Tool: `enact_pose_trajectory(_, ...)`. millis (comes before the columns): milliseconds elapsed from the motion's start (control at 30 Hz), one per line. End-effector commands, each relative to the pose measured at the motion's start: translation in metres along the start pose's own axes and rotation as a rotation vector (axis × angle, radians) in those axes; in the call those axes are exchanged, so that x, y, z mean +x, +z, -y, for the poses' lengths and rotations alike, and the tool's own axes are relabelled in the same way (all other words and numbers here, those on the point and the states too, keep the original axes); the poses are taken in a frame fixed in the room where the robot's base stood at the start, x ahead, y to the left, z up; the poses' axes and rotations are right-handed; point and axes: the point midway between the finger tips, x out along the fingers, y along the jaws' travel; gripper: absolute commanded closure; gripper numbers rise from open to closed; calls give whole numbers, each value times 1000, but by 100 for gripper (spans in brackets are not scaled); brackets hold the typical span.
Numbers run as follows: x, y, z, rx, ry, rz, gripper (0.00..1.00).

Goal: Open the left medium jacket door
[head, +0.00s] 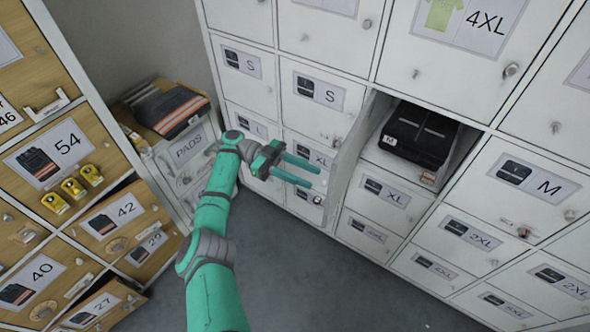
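The left medium jacket door (350,160) stands swung open to the left, seen nearly edge-on, so its label is hidden. Its compartment (462,152) is exposed and holds a folded black jacket (415,136); a small M tag shows at the compartment's left. The right medium door (520,186), with a jacket picture and an M, is shut. My gripper (314,176) is open, its two green fingers apart and pointing right toward the open door, with nothing visible between them. I cannot tell whether a fingertip touches the door.
Shut white doors marked S, L, XL, 2XL and 4XL surround the open compartment. A drawer unit marked PADS (188,150) stands left, with dark orange-striped clothing (172,108) on top. A wooden locker (60,150) fills the left side. Grey floor (310,280) is clear.

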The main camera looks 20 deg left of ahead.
Motion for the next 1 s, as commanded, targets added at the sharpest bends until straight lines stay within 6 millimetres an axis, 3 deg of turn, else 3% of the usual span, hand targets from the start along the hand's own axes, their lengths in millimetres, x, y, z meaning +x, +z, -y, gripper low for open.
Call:
enact_pose_trajectory(133, -17, -1, 0, -3, -9, 7, 64)
enact_pose_trajectory(300, -15, 1, 1, -5, 13, -3, 64)
enact_pose_trajectory(1000, -40, 0, -1, -1, -8, 2, 64)
